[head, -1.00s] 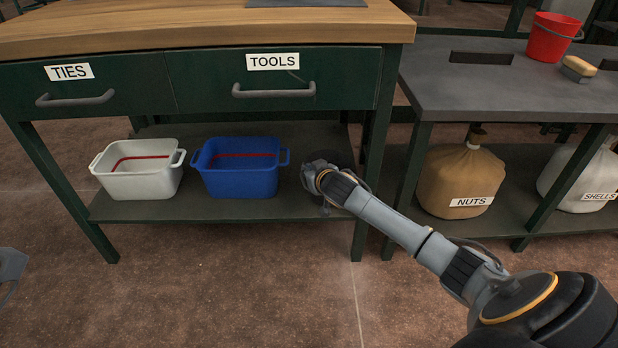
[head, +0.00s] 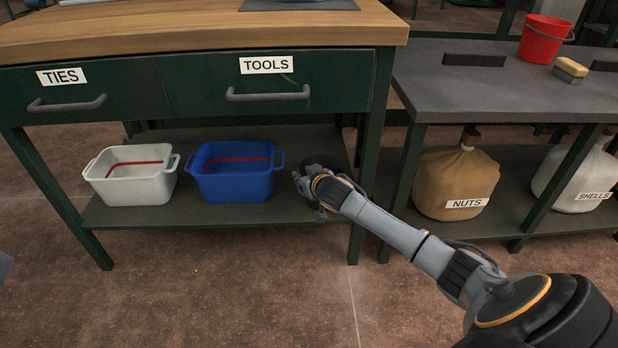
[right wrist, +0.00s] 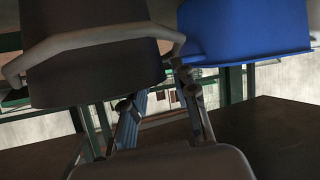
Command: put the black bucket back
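The black bucket (head: 338,173) stands on the lower shelf (head: 240,212) under the workbench, right of the blue bucket, partly hidden behind my right gripper. In the right wrist view the dark bucket (right wrist: 95,75) fills the upper left, with its grey handle (right wrist: 90,38) looping across it. My right gripper (head: 310,184) is beside the bucket's front. In the wrist view its two fingers (right wrist: 164,88) are spread with a gap between them, close to the bucket's rim; I see nothing clasped between them. Contact with the rim or handle is unclear. My left gripper is not identifiable.
The blue bucket (head: 235,185) and a white bucket (head: 130,183) stand to the left on the same shelf. A table leg (head: 366,190) is close on the right. The nuts sack (head: 455,182) and shells sack (head: 575,178) sit on the neighbouring shelf. The floor in front is clear.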

